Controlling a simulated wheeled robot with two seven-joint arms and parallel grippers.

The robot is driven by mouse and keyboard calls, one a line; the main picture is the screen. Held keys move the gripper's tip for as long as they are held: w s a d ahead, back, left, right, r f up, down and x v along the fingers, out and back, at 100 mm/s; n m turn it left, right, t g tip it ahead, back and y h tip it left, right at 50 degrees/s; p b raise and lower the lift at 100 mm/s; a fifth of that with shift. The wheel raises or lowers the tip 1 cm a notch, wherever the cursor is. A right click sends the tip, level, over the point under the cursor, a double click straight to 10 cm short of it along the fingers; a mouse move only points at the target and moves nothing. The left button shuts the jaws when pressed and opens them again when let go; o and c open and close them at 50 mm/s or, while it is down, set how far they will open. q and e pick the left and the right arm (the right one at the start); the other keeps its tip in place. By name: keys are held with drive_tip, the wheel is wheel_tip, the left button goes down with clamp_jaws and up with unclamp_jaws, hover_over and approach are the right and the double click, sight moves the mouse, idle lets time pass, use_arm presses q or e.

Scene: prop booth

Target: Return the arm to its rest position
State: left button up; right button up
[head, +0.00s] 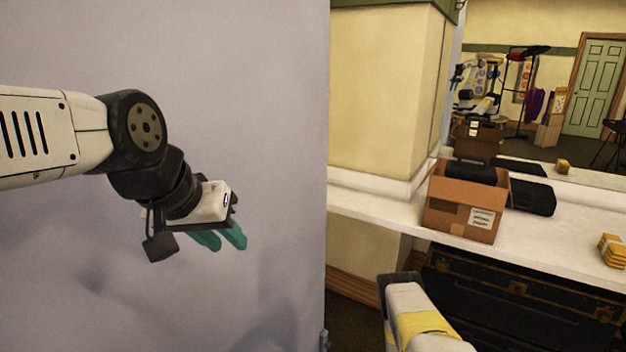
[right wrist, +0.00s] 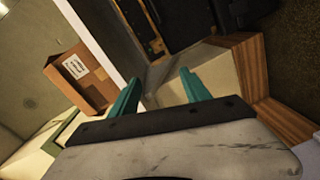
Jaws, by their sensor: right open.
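My left arm comes in from the left in the head view, in front of a plain grey panel. Its gripper (head: 227,243) points down and right; its two teal fingers are apart with nothing visible between them. My right arm shows only as a white and yellow link at the bottom of the head view, and its gripper cannot be made out there. In the right wrist view my right gripper (right wrist: 160,78) has its two teal fingers spread wide and empty. Beyond the fingers are a pale surface and a wooden edge.
The large grey panel (head: 270,120) fills the head view's left half. A white counter (head: 385,205) at right holds an open cardboard box (head: 450,208), a black case (head: 532,198) and yellow blocks (head: 612,250). A dark trunk (head: 500,300) stands below it. A mirror (head: 560,90) is behind.

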drive_tip(key=w+r+m+g+y, duration=0.1)
drive_tip(key=w+r+m, duration=0.2)
drive_tip(key=w+r, duration=0.55)
drive_tip(key=w+r+m+g+y, duration=0.15)
drive_tip(key=w+r, duration=0.35)
drive_tip(key=r, duration=0.6)
drive_tip(key=s+a+r+m+y, duration=0.15)
drive_tip(key=a+r, duration=0.25)
drive_tip(key=r, duration=0.4)
drive_tip(key=a+r+m+g+y, duration=0.1)
drive_tip(key=a+r+y, duration=0.15)
drive_tip(key=r, duration=0.55)
drive_tip(key=s+a+r+m+y, duration=0.1)
drive_tip(key=a+r, duration=0.3)
drive_tip(key=r, duration=0.4)
drive_tip(key=s+a+r+g+y, duration=0.1)
drive_tip(key=s+a+r, duration=0.4)
drive_tip(key=s+r, duration=0.25)
drive_tip(key=s+a+r+g+y, duration=0.1)
drive_tip(key=s+a+r+y, duration=0.1)
drive_tip(key=s+a+r, duration=0.35)
drive_tip(key=s+a+r+g, duration=0.1)
drive_tip(key=s, duration=1.3)
drive_tip(key=s+a+r+g, duration=0.1)
drive_tip(key=s+r+g, duration=0.1)
drive_tip(key=s, duration=1.2)
drive_tip(key=shift+a+y, duration=0.3)
drive_tip(key=shift+y, duration=0.15)
